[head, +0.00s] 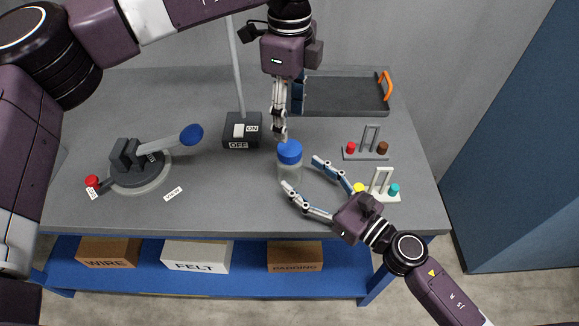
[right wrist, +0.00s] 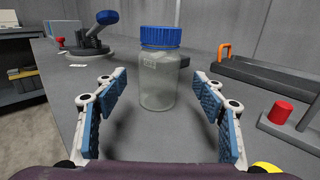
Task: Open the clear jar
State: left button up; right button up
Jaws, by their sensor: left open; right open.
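The clear jar (head: 289,169) stands upright on the grey table with its blue lid (head: 289,152) on. In the right wrist view the jar (right wrist: 157,85) is straight ahead, its blue lid (right wrist: 160,37) on top and a small unreadable label on its side. My right gripper (head: 301,172) is open, its fingers pointing at the jar from the front right, one to each side. In the right wrist view its fingertips (right wrist: 158,82) show a gap on both sides of the jar. My left gripper (head: 281,138) points down just above and behind the lid. Its fingers appear nearly in line in this view.
A switch box (head: 242,130) with a pole stands left of the jar. A clamp device with a blue-knobbed lever (head: 192,134) is farther left. A dark tray (head: 345,96) lies at the back right. Small peg racks (head: 366,150) stand right. Labelled boxes (head: 196,257) sit on the lower shelf.

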aim_at(299, 172)
pick_arm(q)
jog(key=shift+s+r, duration=0.1)
jog(key=shift+s, duration=0.05)
pick_arm(e)
jog(key=x, duration=0.3)
jog(key=shift+w+a+r, duration=0.15)
jog(key=shift+a, duration=0.15)
jog(key=shift+x, duration=0.8)
